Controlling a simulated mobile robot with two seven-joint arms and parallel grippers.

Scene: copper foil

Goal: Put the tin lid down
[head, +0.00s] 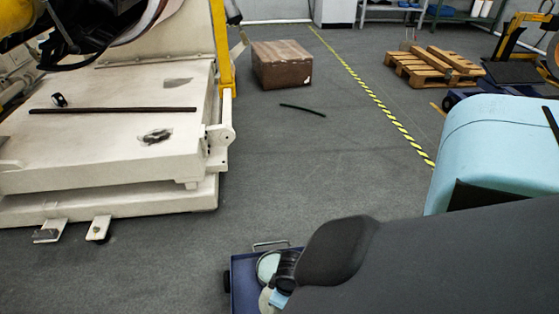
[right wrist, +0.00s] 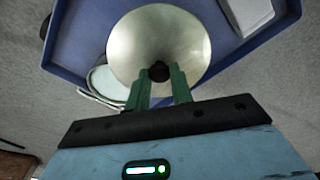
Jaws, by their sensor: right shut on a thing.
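The tin lid is a round, pale metal disc (right wrist: 160,35) with a small black knob (right wrist: 159,71) in its middle. My right gripper (right wrist: 160,77) has its green fingers closed on the knob. The lid is in front of a blue tray-like surface (right wrist: 75,35) in the right wrist view; the gap between them cannot be judged. A round, pale container (right wrist: 108,84) on the blue surface is partly hidden behind the lid. In the head view the right gripper (head: 279,298) is mostly hidden by my arm, near a round, pale thing (head: 267,265). My left gripper is not in view.
A white box-like thing (right wrist: 248,14) lies on the blue surface. The blue trolley (head: 240,280) stands on grey floor. A brown box (head: 281,65), wooden pallet (head: 433,68) and white machine platform (head: 110,110) are farther off. The middle floor is mostly clear.

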